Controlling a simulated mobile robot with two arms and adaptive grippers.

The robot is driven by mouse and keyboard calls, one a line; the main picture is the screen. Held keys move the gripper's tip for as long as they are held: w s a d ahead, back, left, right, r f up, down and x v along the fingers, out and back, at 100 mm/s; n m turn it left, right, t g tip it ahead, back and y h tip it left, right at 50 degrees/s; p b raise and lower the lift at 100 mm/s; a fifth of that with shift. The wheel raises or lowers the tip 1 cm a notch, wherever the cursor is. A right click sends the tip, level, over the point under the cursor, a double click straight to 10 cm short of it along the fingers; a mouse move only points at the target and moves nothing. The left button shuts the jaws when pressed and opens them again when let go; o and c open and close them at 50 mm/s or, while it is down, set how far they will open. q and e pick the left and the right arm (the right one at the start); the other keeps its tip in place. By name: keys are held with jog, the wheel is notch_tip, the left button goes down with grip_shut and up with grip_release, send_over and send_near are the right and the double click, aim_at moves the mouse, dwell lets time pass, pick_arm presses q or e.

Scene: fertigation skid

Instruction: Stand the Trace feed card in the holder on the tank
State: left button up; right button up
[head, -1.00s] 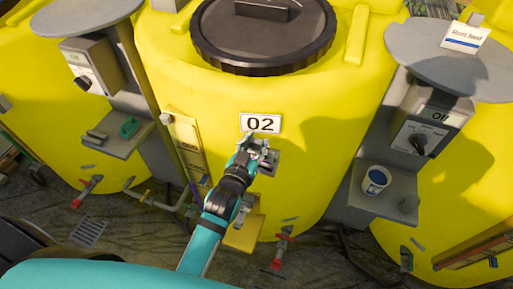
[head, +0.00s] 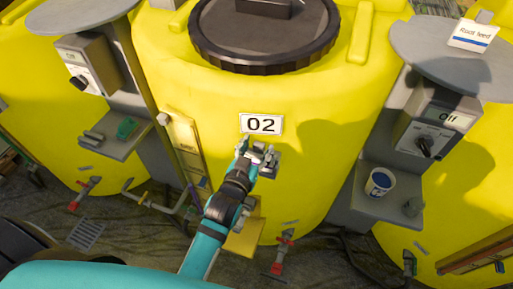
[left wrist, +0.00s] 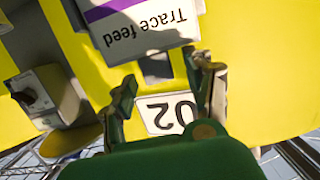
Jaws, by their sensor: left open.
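The Trace feed card (left wrist: 150,38), white with a purple stripe, shows upside down at the top of the left wrist view. Its far edge is cut off by the frame, so I cannot tell what it rests in. My left gripper (head: 258,158) is open just below the 02 label (head: 261,124) of the middle yellow tank (head: 310,110). In the left wrist view the open fingers (left wrist: 163,82) spread near the card's edge, with nothing visibly clamped. A grey holder (head: 271,166) on the tank shows partly behind the fingers. The card cannot be made out in the head view.
A Root feed card (head: 474,36) stands on the grey round top (head: 425,40) at right. A red-handled valve (head: 282,252) is below. Control boxes (head: 432,135) flank the tank.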

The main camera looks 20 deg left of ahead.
pick_arm(q)
jog(key=shift+r, duration=0.1)
jog(key=shift+r, duration=0.35)
jog(key=s+r+b, duration=0.2)
jog(key=s, duration=0.9)
jog(key=shift+s+a, duration=0.2)
jog(key=shift+s, duration=0.15)
jog(key=s+d+f+m+g+h, duration=0.1)
jog(key=s+d+f+g, duration=0.2)
jog(key=f, duration=1.4)
jog(key=s+f+m+g, duration=0.1)
jog(key=s+f+g, duration=0.3)
jog(key=f, duration=1.3)
jog(key=s+a+f+g, duration=0.4)
jog(key=s+a+f, duration=0.1)
jog(key=s+f, duration=0.5)
jog(key=s+a+f+g+y, duration=0.1)
jog(key=s+a+f+g, duration=0.2)
jog(key=s+a+f, duration=0.3)
jog(key=s+f, duration=0.5)
jog(key=s, duration=0.3)
jog(key=shift+s+g+y, duration=0.25)
jog(key=shift+g+y, duration=0.05)
jog(key=shift+g, duration=0.1)
